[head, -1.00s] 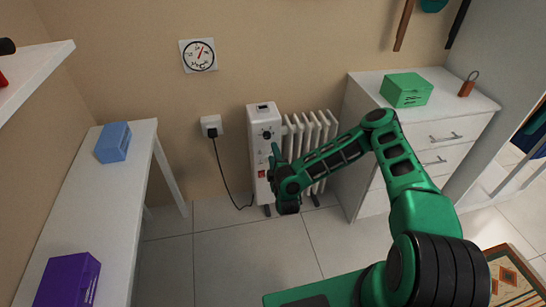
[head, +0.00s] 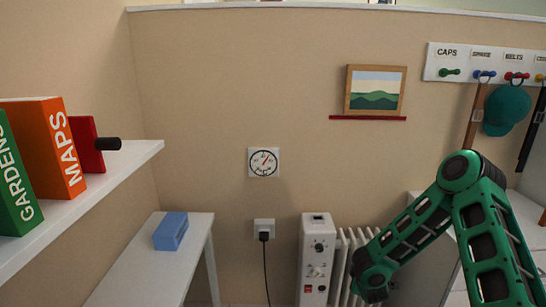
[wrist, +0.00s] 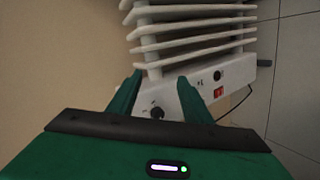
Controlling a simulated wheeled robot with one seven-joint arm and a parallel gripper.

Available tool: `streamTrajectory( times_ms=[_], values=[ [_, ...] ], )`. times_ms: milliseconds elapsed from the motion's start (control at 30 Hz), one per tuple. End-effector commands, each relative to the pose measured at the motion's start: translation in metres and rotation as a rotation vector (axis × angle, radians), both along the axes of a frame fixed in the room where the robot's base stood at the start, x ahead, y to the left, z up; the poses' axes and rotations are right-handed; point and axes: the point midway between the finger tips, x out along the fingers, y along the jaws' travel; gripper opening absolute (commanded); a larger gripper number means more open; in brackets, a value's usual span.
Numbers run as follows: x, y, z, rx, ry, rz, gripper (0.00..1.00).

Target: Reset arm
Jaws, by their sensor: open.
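My green arm reaches in from the lower right of the head view, with its wrist end bent down in front of the white radiator heater (head: 316,262). The fingertips are not clear in the head view. In the wrist view my gripper (wrist: 162,92) has its two green fingers spread apart with nothing held between them. The heater's control panel (wrist: 170,100) with a dark knob and a red switch shows beyond the fingers, and its white fins (wrist: 190,30) lie above. I cannot tell if the fingers touch the heater.
A white bench (head: 140,262) holds a blue box (head: 171,231). A shelf (head: 90,205) at left carries books (head: 50,150). A wall dial (head: 263,162), plugged outlet (head: 264,229), picture (head: 375,90) and hook rack (head: 490,65) with a teal cap (head: 507,108) are on the wall.

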Motion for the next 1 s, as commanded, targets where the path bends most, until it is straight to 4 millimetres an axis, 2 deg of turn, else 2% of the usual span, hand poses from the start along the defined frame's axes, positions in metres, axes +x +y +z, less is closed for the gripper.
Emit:
streamTrajectory(
  times_ms=[33, 267, 467, 733, 1000],
  values=[
    [-0.002, -0.013, 0.012, 0.001, 0.021, -0.028, 0.45],
    [-0.03, -0.071, 0.05, 0.053, 0.143, -0.202, 0.45],
    [-0.067, -0.116, 0.091, 0.117, 0.227, -0.387, 0.45],
    [-0.138, -0.162, 0.151, 0.239, 0.306, -0.665, 0.45],
    [-0.226, -0.18, 0.206, 0.41, 0.367, -0.947, 0.45]
  ],
)
